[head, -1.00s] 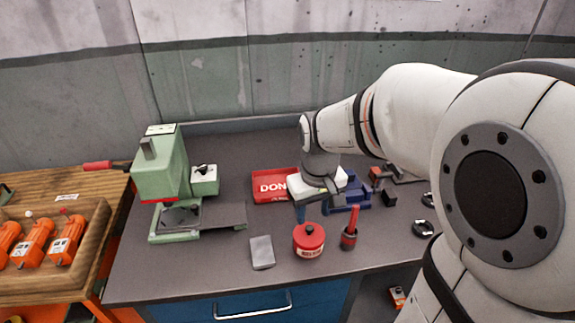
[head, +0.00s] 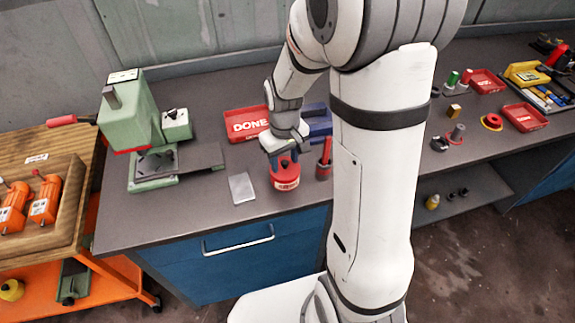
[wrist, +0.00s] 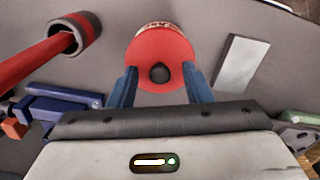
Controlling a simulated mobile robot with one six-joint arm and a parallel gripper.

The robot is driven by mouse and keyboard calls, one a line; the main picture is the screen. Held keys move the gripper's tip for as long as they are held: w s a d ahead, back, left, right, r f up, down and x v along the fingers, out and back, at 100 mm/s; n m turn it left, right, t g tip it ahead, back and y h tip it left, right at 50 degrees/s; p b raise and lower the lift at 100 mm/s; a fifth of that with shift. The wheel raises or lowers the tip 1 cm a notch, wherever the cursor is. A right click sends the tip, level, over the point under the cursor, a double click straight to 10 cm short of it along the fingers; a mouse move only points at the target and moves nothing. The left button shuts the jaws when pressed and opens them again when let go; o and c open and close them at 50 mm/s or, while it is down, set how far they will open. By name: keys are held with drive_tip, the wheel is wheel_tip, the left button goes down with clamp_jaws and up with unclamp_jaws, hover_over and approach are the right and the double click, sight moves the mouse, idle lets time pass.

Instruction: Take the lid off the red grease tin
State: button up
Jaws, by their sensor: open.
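The red grease tin (head: 285,177) stands upright on the grey bench near its front edge, with a pale label on its side. Its red lid (wrist: 160,50) is on, and the dark knob (wrist: 160,73) shows at the lid's middle in the wrist view. My gripper (wrist: 160,76) is open, with its two blue fingers apart on either side of the knob, pointing at the lid. In the head view my gripper (head: 283,155) is right over the tin and hides part of the lid. I cannot tell whether the fingers touch the lid.
A brush with a red handle (head: 325,160) stands close right of the tin. A grey flat plate (head: 242,188) lies to the left. Behind are the red DONE tray (head: 246,124) and a blue fixture (head: 318,118). A green press (head: 133,115) stands at the left.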

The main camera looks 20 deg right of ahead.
clamp_jaws()
idle(0.4)
drive_tip(key=shift+r, duration=0.15)
